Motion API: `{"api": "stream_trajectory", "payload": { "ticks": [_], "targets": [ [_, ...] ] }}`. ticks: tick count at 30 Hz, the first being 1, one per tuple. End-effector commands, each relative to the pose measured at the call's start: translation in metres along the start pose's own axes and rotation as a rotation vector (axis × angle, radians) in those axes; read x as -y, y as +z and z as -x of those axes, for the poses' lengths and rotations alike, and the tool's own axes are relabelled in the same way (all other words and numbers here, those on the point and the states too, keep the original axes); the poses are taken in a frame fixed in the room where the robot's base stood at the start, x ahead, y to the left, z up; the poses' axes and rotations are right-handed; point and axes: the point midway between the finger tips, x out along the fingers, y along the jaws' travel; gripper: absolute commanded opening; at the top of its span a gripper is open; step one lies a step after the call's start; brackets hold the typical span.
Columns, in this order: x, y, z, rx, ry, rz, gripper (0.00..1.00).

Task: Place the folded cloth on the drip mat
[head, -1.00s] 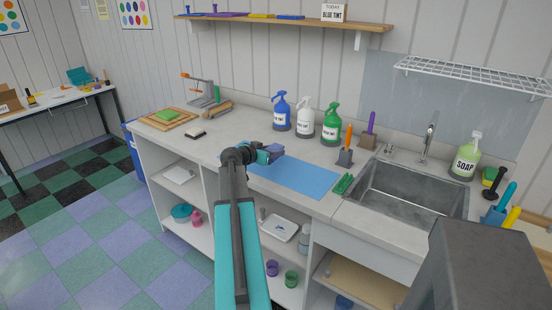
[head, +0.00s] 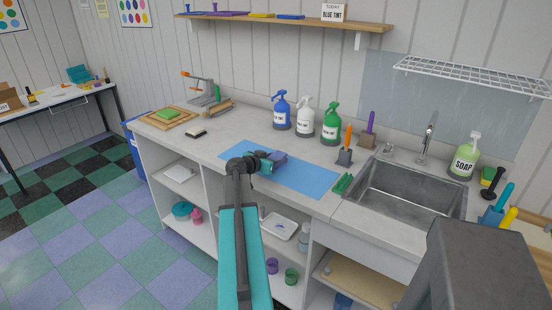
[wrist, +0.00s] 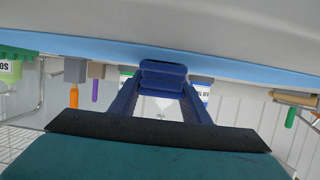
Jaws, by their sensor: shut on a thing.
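The folded cloth (head: 279,157) is a small purple-blue bundle held at the tip of my gripper (head: 270,162) in the head view. The drip mat (head: 308,178) is a flat light-blue rectangle on the counter, left of the sink. The cloth appears over the mat's left part. In the wrist view, which looks upside down, my gripper's blue fingers (wrist: 162,88) are shut on the cloth (wrist: 163,70). The mat (wrist: 70,47) is a light-blue band close to the cloth there. I cannot tell whether cloth and mat touch.
Blue (head: 282,112), white (head: 305,120) and green (head: 330,126) spray bottles stand behind the mat. A green brush (head: 343,183) lies by its right end, beside the sink (head: 405,192). The counter between is clear.

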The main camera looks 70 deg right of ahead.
Motion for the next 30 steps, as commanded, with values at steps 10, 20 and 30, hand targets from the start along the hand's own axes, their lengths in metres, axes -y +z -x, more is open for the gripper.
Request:
{"api": "stream_trajectory", "payload": {
  "ticks": [10, 20, 30],
  "targets": [
    [-0.0001, 0.0016, -0.0008, -0.001, 0.0, 0.0, 0.21],
    [-0.0003, 0.0015, -0.0009, 0.0, 0.0, 0.0, 0.61],
    [-0.0005, 0.0, -0.0005, 0.0, 0.001, 0.0, 0.61]
  ]
}}
